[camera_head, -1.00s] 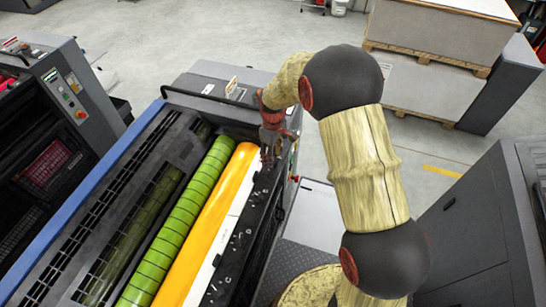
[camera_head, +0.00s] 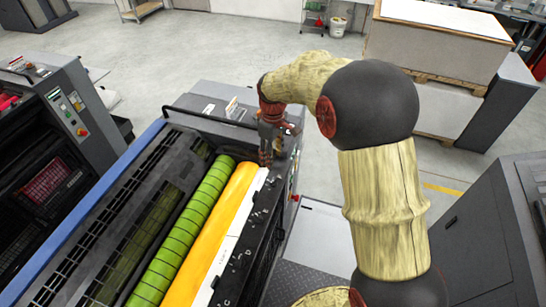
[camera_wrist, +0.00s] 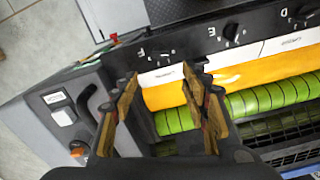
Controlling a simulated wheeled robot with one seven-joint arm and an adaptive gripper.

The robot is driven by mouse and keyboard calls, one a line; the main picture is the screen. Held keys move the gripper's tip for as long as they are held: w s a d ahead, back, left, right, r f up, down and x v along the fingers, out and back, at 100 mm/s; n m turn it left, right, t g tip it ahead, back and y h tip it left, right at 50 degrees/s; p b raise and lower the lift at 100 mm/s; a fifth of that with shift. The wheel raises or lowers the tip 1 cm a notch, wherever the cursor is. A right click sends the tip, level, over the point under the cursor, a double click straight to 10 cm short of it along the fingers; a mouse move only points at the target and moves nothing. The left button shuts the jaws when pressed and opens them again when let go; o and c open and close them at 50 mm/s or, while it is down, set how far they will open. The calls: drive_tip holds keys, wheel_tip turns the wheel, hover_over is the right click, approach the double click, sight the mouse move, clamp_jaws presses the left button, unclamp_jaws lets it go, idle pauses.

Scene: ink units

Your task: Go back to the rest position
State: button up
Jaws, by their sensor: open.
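My gripper (camera_head: 267,155) is over the far end of the ink unit, above the end of the yellow roller (camera_head: 222,225) and the black knob panel (camera_head: 257,225). In the wrist view my gripper (camera_wrist: 160,84) has its two fingers spread apart with nothing between them. The knob marked F (camera_wrist: 153,57) lies just beyond the fingertips, apart from them as far as I can tell. The knob marked E (camera_wrist: 231,34) is to its right.
The green roller (camera_head: 180,235) runs beside the yellow one. A grey end cover with a handle (camera_wrist: 103,125) is at the left in the wrist view. A pallet stack (camera_head: 440,45) stands at the back right. Open grey floor (camera_head: 230,55) lies behind the machine.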

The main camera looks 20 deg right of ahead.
idle(0.3)
drive_tip(key=s+r+m+t+b, duration=0.2)
drive_tip(key=s+b, duration=0.1)
drive_tip(key=s, duration=0.7)
drive_tip(key=s+r+m+t+b, duration=0.1)
drive_tip(key=s+r+m+b, duration=0.2)
drive_tip(key=s, duration=0.7)
drive_tip(key=s+r+m+t+b, duration=0.2)
drive_tip(key=s+r+m+b, duration=0.1)
drive_tip(key=s, duration=0.7)
drive_tip(key=shift+t+b, duration=0.3)
drive_tip(key=shift+b, duration=0.25)
drive_tip(key=shift+d, duration=0.1)
drive_tip(key=shift+c, duration=0.6)
